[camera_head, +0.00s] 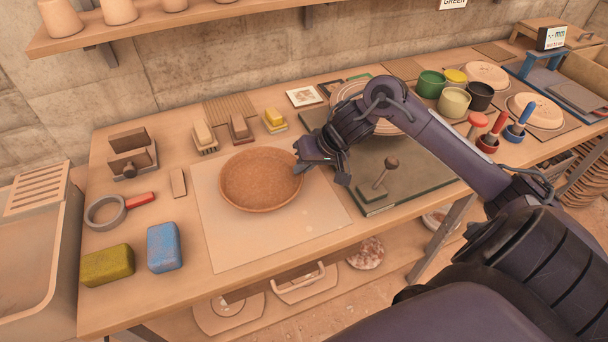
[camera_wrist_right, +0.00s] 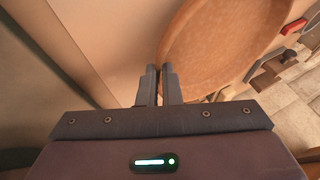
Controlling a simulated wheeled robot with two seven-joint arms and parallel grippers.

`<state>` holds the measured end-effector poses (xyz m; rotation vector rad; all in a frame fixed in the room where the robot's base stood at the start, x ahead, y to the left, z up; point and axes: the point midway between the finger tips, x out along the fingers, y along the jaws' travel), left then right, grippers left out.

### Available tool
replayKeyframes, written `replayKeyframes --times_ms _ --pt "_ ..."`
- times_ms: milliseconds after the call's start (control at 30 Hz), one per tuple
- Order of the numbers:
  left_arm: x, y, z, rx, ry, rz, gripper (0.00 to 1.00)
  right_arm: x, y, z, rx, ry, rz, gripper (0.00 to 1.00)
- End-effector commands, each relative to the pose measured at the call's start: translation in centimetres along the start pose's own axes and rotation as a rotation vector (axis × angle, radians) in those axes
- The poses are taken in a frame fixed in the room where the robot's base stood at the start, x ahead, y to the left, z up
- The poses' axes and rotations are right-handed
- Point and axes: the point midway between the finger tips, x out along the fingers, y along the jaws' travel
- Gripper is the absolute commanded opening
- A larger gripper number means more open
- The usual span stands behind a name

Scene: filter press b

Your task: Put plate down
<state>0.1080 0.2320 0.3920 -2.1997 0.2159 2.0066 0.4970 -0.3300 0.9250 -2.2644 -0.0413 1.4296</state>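The plate is a round, shallow, orange-brown dish (camera_head: 260,179). It is over the pale square board (camera_head: 225,245) on the workbench and looks level, resting on it or very close to it. My right gripper (camera_head: 302,166) is at the plate's right rim in the head view. In the right wrist view the plate (camera_wrist_right: 220,50) fills the upper right, and the two fingers (camera_wrist_right: 160,85) stand close together with its rim between them. The fingertips are partly hidden in the head view. My left gripper is in neither view.
A dark green-edged board with a knobbed tool (camera_head: 376,182) lies right of the plate. A blue block (camera_head: 164,247), a yellow-green sponge (camera_head: 107,264) and a red-handled ring tool (camera_head: 106,212) lie to the left. Small brushes (camera_head: 204,137) stand behind. The pale board's front is clear.

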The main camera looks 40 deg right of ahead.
Motion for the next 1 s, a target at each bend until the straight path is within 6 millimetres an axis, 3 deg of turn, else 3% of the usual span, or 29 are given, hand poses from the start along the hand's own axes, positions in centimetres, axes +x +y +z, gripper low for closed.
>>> replayKeyframes --times_ms 200,600,633,767,1000 --pt "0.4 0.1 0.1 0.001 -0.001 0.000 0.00 2.4 1.1 1.0 0.002 0.000 -0.001 0.00" --pt "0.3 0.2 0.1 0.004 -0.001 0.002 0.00 2.8 1.3 1.2 0.002 0.000 -0.001 0.00" --pt "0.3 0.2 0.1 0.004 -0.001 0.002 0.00 2.8 1.3 1.2 0.001 -0.002 0.001 0.09" --pt "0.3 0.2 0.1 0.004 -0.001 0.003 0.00 2.8 1.3 1.2 0.001 -0.002 0.001 0.26" --pt "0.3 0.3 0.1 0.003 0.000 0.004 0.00 2.8 1.3 1.2 0.001 -0.002 0.001 0.27"
